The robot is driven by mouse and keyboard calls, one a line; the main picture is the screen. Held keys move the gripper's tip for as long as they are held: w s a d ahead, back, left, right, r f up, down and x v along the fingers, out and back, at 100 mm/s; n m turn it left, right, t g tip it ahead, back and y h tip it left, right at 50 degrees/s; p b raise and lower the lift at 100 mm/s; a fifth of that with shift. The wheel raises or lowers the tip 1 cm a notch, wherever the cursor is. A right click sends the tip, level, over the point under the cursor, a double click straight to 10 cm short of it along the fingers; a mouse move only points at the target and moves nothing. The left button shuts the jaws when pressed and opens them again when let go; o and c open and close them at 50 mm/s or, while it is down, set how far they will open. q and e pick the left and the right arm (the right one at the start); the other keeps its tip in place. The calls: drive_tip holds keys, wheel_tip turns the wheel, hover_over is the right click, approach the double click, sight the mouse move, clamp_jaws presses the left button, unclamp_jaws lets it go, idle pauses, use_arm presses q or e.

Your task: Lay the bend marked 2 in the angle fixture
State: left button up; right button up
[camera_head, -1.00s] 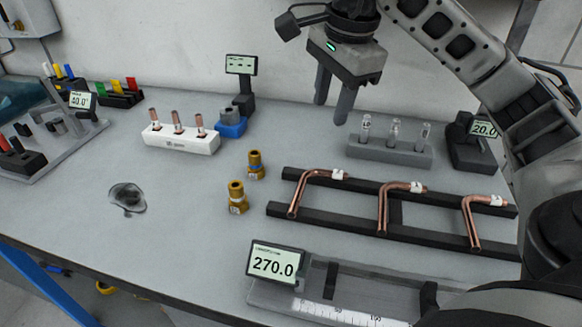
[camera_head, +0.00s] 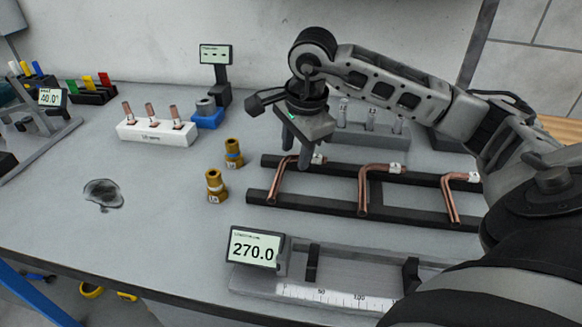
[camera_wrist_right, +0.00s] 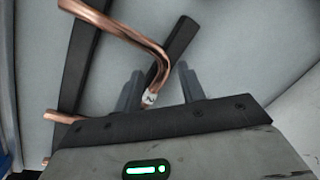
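Three copper bends lie across a black rack: a left bend (camera_head: 277,182), a middle bend (camera_head: 363,189) and a right bend (camera_head: 449,201). Each has a white tag near one end; I cannot read the numbers. My right gripper (camera_head: 296,158) is low at the tagged end of the left bend. In the right wrist view its fingers (camera_wrist_right: 160,90) are apart, with that bend's tag (camera_wrist_right: 149,98) between them. It is open, not closed on the tube. A fixture with a 40.0 display (camera_head: 52,97), apparently the angle fixture, stands at far left, partly cut off. My left gripper is out of view.
Two brass fittings (camera_head: 216,186) stand left of the rack (camera_head: 405,208). A white block (camera_head: 155,133) holds copper pieces. A grey block with clear vials (camera_head: 370,138) is behind the rack. A ruler fixture reading 270.0 (camera_head: 254,247) lies in front. The left-middle table is mostly clear.

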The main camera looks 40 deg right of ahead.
drive_tip(key=shift+f, duration=0.35)
clamp_jaws()
drive_tip(key=shift+w+r, duration=0.1)
drive_tip(key=shift+r, duration=0.1)
